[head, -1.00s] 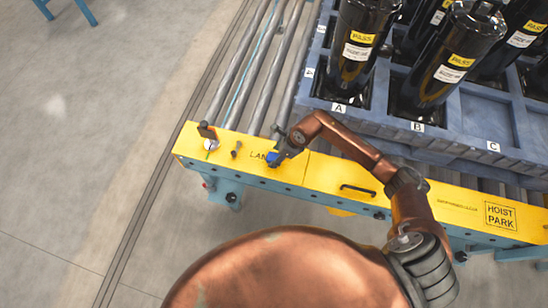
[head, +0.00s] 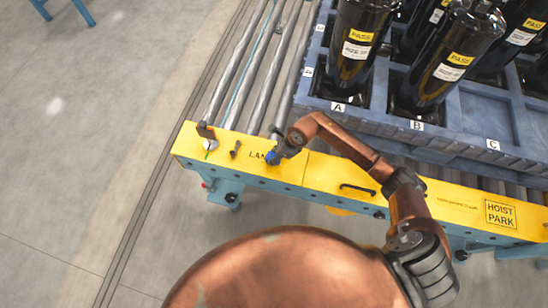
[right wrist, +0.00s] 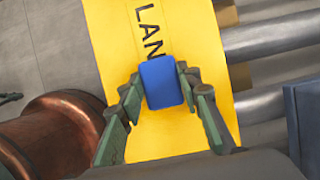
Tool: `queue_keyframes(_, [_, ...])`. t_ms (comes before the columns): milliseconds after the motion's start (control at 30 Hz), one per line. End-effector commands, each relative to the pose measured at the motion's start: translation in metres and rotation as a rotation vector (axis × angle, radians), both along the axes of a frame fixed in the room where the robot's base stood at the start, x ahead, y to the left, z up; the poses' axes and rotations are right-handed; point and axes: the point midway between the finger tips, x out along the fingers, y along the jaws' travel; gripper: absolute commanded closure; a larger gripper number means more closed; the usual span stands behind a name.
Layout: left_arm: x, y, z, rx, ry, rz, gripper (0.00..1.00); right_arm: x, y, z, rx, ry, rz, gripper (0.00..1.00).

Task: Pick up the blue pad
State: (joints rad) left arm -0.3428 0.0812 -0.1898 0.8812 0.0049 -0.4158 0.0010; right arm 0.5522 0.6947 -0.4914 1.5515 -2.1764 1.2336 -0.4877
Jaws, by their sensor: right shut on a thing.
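The blue pad (head: 271,157) is at my right gripper (head: 276,155), over the yellow rail by the lettering "LAN". In the right wrist view the blue pad (right wrist: 161,82) sits between the fingertips of my right gripper (right wrist: 160,86), which is shut on it. The yellow surface shows around and beyond the pad. I cannot tell how far the pad is above the rail. My left gripper is not in view.
The yellow rail (head: 330,183) runs along the front of the roller conveyor (head: 247,70). A blue-grey pallet (head: 455,142) with several black cylinders stands on the right. A black handle (head: 357,188) and small fittings (head: 209,143) stick up from the rail. Open floor lies left.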

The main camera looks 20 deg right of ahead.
Motion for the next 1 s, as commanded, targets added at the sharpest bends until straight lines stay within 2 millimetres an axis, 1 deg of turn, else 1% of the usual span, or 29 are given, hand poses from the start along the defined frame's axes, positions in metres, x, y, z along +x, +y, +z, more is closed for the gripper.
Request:
queue_keyframes(233, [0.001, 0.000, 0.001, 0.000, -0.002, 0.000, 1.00, 0.000, 0.000, 0.002, 0.000, 0.000, 0.000, 0.85])
queue_keyframes(367, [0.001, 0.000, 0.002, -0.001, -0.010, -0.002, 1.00, 0.001, 0.000, 0.009, -0.001, -0.003, 0.001, 0.85])
queue_keyframes(433, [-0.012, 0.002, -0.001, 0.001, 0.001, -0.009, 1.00, 0.001, 0.000, 0.016, 0.000, -0.004, 0.001, 0.85])
queue_keyframes(567, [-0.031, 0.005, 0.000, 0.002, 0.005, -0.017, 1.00, 0.001, -0.001, 0.035, -0.002, -0.005, 0.001, 0.85])
queue_keyframes(700, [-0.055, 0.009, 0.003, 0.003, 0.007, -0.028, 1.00, -0.018, 0.000, 0.058, -0.001, -0.005, 0.003, 0.85])
queue_keyframes(767, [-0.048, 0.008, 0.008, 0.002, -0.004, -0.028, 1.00, -0.028, 0.000, 0.070, -0.001, -0.006, 0.003, 0.85])
queue_keyframes(900, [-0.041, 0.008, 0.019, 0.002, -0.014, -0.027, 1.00, -0.052, 0.001, 0.098, -0.002, -0.004, 0.003, 0.85])
queue_keyframes(1000, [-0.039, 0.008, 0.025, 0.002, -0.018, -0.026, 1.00, -0.077, 0.002, 0.106, -0.002, -0.001, 0.003, 0.85])
